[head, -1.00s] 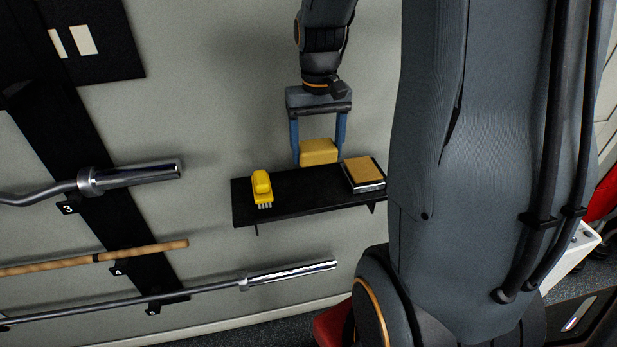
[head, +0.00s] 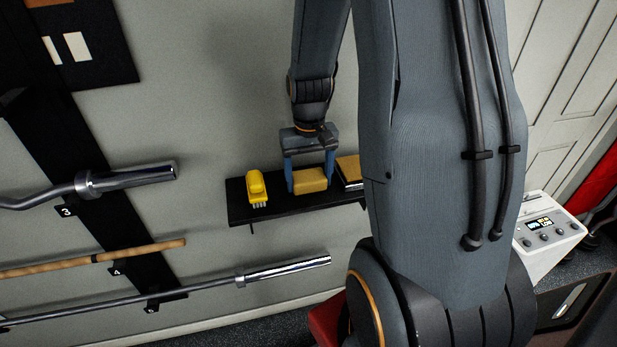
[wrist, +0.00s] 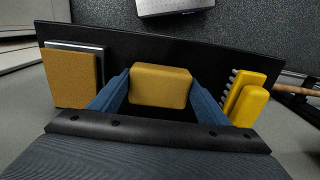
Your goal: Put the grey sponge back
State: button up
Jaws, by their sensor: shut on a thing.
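A block-shaped sponge (head: 310,180) is between the blue fingers of my gripper (head: 311,184), which is shut on it. It looks tan-yellow, not grey, and it also shows in the wrist view (wrist: 160,86). No grey sponge shows. The sponge is low at the black wall shelf (head: 272,207), between a yellow brush and a tan-topped block. Whether its underside touches the shelf I cannot tell. In the wrist view the gripper (wrist: 160,92) has one finger on each side of the sponge, and the black shelf (wrist: 215,55) lies beyond it.
The yellow brush (head: 256,185) stands left of the sponge with a small gap. The tan-topped block with a metallic base (head: 348,170) sits on its right, partly hidden by my arm. Barbells (head: 130,179) hang on the wall rack at left.

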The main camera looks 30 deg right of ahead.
aim_at(309, 177)
jog(key=shift+f, duration=0.1)
jog(key=o, duration=1)
notch_tip(309, 177, up, 12)
jog(key=b, duration=0.3)
jog(key=s+a+f+n, duration=0.1)
jog(key=s+a+f, duration=0.2)
jog(key=a, duration=0.3)
jog(key=s+a+f+n+t, duration=0.1)
jog(key=s+a+f+n, duration=0.1)
jog(key=s+a+f, duration=0.2)
jog(key=a, duration=0.3)
jog(key=shift+t, duration=0.3)
jog(key=shift+f+b, duration=0.45)
jog(key=shift+f, duration=0.2)
